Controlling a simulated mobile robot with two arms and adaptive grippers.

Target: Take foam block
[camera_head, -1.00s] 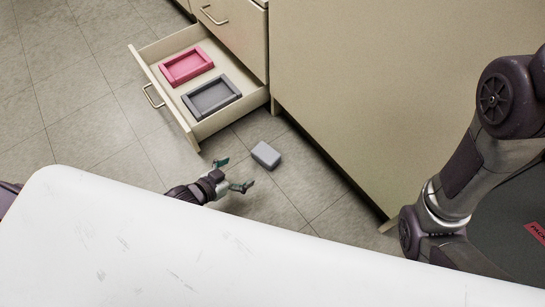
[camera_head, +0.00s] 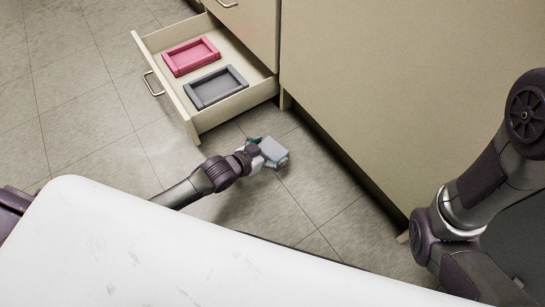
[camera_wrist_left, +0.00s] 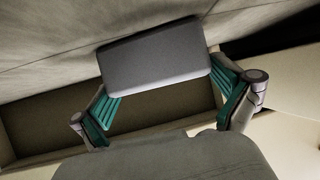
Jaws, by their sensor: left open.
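The foam block is a small light-grey block (camera_head: 274,150) in front of the open drawer. It fills the space between and beyond the fingertips in the left wrist view (camera_wrist_left: 154,54), where it looks dark grey. My left gripper (camera_head: 262,153) is at the block, its fingers open on either side of the block's near end in the left wrist view (camera_wrist_left: 172,95). I cannot tell whether the green-padded fingers touch it. The block's underside is hidden. My right gripper is out of view; only its arm shows at the right.
The open drawer (camera_head: 163,97) holds a pink tray (camera_head: 191,57) and a dark-grey tray (camera_head: 216,88). A beige cabinet (camera_head: 390,80) stands right of the block. A white tabletop (camera_head: 150,250) fills the foreground. The tiled floor (camera_head: 80,120) at left is clear.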

